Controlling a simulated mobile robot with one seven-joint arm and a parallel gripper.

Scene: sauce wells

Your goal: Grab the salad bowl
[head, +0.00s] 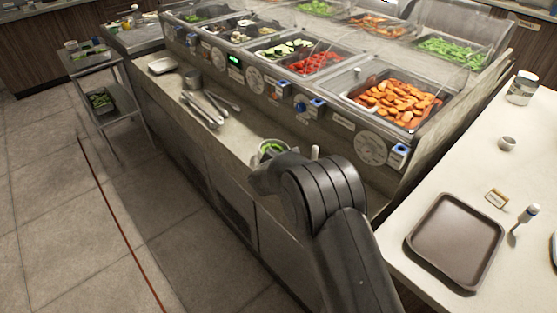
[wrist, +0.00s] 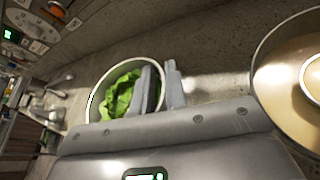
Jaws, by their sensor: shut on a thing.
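The salad bowl (wrist: 93,104) is a round, pale-rimmed bowl with green leaves inside. In the wrist view my gripper (wrist: 161,88) is shut on the bowl's right wall, one finger inside by the leaves and the other outside. In the head view the bowl (head: 262,147) is on or just above the counter ledge in front of the food wells. My dark arm covers much of it there and hides the fingers. I cannot tell whether the bowl touches the ledge.
A round vessel with pale liquid (wrist: 262,75) is at the right of the wrist view. Metal tongs (head: 201,110) lie on the ledge (head: 236,125). Food wells with orange pieces (head: 394,103) stand behind. A brown tray (head: 455,243) lies on the right counter.

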